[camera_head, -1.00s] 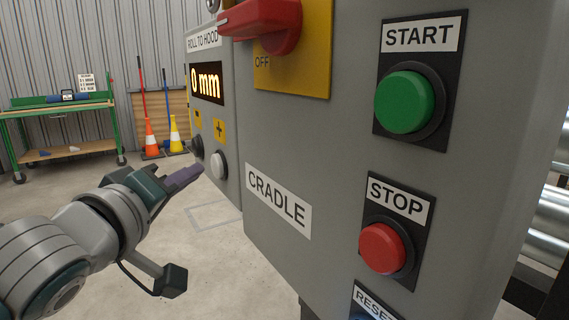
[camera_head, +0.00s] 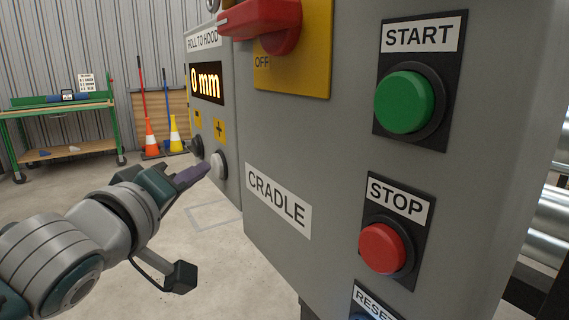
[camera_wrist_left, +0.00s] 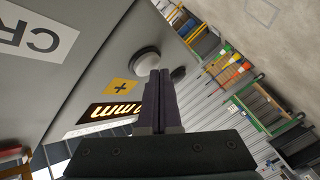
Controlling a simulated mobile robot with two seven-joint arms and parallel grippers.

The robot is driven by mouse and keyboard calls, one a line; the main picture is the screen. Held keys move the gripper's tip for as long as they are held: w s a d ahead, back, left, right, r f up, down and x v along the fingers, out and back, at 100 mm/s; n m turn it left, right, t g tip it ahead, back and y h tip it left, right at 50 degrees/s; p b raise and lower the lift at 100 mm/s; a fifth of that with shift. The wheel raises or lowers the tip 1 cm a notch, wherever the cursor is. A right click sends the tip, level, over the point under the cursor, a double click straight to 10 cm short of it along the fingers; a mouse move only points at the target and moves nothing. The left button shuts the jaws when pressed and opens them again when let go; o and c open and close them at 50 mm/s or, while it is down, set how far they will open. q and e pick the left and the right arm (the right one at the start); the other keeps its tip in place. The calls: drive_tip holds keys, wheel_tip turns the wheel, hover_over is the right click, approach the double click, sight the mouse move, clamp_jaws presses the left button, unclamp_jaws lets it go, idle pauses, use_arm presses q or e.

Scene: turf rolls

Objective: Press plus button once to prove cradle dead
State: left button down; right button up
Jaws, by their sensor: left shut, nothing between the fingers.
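The white plus button (camera_head: 219,165) sits under a yellow plus label (camera_head: 219,130) on the grey panel. A dark minus button (camera_head: 197,146) is to its left. The display (camera_head: 207,83) above reads 0 mm. My left gripper (camera_head: 206,169) is shut and empty, its fingertips close to the plus button's left side; I cannot tell whether they touch. In the left wrist view the plus button (camera_wrist_left: 147,61) shows just beyond the closed fingertips (camera_wrist_left: 164,73). The CRADLE label (camera_head: 278,200) is on the nearer cabinet. My right gripper is out of view.
The nearer cabinet carries a red switch handle (camera_head: 262,20) by an OFF mark, a green START button (camera_head: 405,102) and a red STOP button (camera_head: 382,248). A green workbench (camera_head: 60,120) and cones (camera_head: 151,138) stand far back. Open floor lies left.

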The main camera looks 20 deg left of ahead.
use_arm(q)
drive_tip(key=shift+w+d, duration=0.25)
drive_tip(key=shift+w, duration=0.05)
idle(0.4)
idle(0.3)
drive_tip(key=shift+s+a+p, duration=0.45)
drive_tip(key=shift+s+a, duration=0.1)
drive_tip(key=shift+s, duration=0.1)
drive_tip(key=shift+s+a+p, duration=1.2)
drive_tip(key=shift+s+a, duration=0.4)
drive_tip(key=shift+s, duration=0.3)
